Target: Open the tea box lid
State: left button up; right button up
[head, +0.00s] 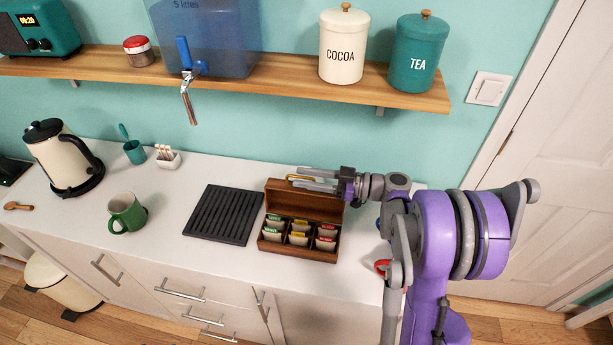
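The wooden tea box (298,254) stands on the white counter with its compartments of tea packets facing up. Its lid (304,205) is raised, standing up along the back edge. A gold-coloured handle (292,178) shows at the lid's top edge. My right gripper (302,178) reaches in from the right to the top of the lid. Its two fingers look apart, one on each side of the handle; contact with it is not clear. My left gripper is not in view.
A black slatted tray (223,214) lies just left of the box. A green mug (126,213), a cream kettle (62,157) and a small white holder (168,158) stand further left. A wooden shelf (280,77) with canisters and a blue water dispenser (205,35) hangs above.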

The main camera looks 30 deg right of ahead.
grip_shut()
dwell(1.4)
